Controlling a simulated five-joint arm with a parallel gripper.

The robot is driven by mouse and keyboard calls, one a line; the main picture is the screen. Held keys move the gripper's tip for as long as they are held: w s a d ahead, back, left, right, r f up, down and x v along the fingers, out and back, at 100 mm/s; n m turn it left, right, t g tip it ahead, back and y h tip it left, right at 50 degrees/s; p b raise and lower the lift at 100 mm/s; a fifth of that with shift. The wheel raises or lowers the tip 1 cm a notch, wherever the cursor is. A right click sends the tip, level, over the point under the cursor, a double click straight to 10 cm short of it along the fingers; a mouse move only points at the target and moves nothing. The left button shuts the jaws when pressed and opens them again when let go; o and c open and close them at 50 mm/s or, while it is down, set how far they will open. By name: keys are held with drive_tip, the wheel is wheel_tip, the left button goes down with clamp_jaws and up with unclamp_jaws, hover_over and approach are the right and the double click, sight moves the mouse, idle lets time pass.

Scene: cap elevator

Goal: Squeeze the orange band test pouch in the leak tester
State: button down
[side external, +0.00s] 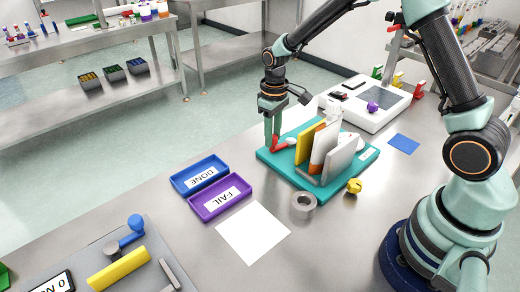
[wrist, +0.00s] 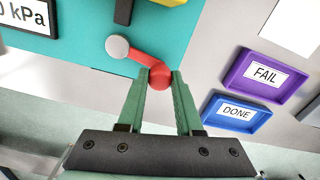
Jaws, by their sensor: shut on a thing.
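The leak tester is a teal base (side external: 278,165) with upright plates, one of them yellow (side external: 303,146). A pale pouch with an orange band (side external: 321,142) stands between the yellow plate and a light grey plate (side external: 341,160); its lower part is hidden. A red lever (wrist: 138,57) with a grey pivot (wrist: 117,46) lies at the base's edge. My gripper (side external: 273,140) is shut on the lever's round red knob (wrist: 160,76), one finger on each side. In the wrist view the pouch is not visible, and a display reading "0 kPa" (wrist: 27,16) is partly cut off.
A blue DONE tray (side external: 199,174) and a purple FAIL tray (side external: 220,197) lie left of the tester. A white sheet (side external: 253,232), a grey ring (side external: 303,205) and a yellow knob (side external: 354,186) are in front. A white device (side external: 370,112) stands behind.

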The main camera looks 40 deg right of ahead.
drive_tip(key=w+m, duration=0.1)
drive_tip(key=m, duration=0.1)
drive_tip(key=w+d+m, duration=0.1)
drive_tip(key=w+m, duration=0.1)
drive_tip(key=m, duration=0.1)
drive_tip(key=shift+d+r+m, duration=0.1)
drive_tip(key=shift+d+m, duration=0.05)
drive_tip(key=shift+m, duration=0.15)
drive_tip(key=shift+w+d+m, duration=0.4)
drive_tip(key=shift+d+m, duration=0.1)
drive_tip(key=shift+m, duration=0.6)
drive_tip(key=shift+w+d+m, duration=0.4)
drive_tip(key=shift+d+m, duration=0.05)
drive_tip(key=shift+m, duration=0.65)
drive_tip(key=c, duration=0.6)
unclamp_jaws()
drive_tip(key=shift+o, duration=0.2)
wheel_tip(320, 180, up, 12)
drive_tip(key=shift+r, duration=0.1)
